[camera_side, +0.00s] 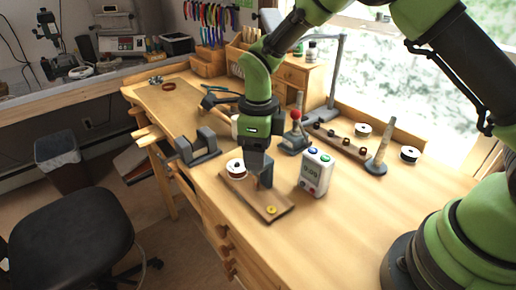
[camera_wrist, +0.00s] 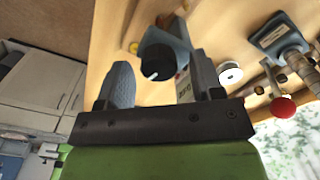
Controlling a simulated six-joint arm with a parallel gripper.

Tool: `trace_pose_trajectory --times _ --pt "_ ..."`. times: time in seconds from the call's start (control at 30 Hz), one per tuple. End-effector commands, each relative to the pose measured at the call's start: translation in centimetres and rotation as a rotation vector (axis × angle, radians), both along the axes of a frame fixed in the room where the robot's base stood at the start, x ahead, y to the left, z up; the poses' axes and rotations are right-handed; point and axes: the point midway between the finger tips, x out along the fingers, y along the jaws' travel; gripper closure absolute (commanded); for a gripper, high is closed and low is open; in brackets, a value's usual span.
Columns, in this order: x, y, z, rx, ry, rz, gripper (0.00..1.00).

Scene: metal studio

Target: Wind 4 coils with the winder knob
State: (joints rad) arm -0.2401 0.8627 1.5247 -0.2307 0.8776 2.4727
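The black winder knob (camera_wrist: 166,62) with a white mark shows between my gripper's fingers in the wrist view. It sits on a blue-grey housing (camera_wrist: 180,32). My gripper (camera_wrist: 160,75) is open, with a gap visible between the left finger and the knob. In the side view my gripper (camera_side: 261,182) points down over the winder's wooden base (camera_side: 248,199) and hides the knob. A white-flanged spool (camera_side: 236,167) and a yellow button (camera_side: 271,210) are on that base. A white counter box (camera_side: 316,173) with green and blue buttons stands just right; its digits are too small to read.
A grey clamp-like block (camera_side: 198,147) stands left of the winder. A lever with a red ball (camera_side: 295,115) stands behind. A rack of small coils (camera_side: 340,140), an upright post (camera_side: 379,152) and a loose spool (camera_side: 409,154) are at right. The front right bench top is clear.

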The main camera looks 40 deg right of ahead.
Motion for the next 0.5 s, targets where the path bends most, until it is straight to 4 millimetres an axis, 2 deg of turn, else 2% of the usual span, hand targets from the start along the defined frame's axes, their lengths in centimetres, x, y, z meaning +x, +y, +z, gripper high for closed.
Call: trace_pose_trajectory --times 0.3,0.37,0.5 --pt "0.0 0.0 0.2 0.001 -0.001 0.001 0.4" --pt "0.0 0.0 0.7 0.001 -0.002 0.001 0.4" --pt "0.1 0.0 3.1 0.001 -0.007 0.002 0.4"
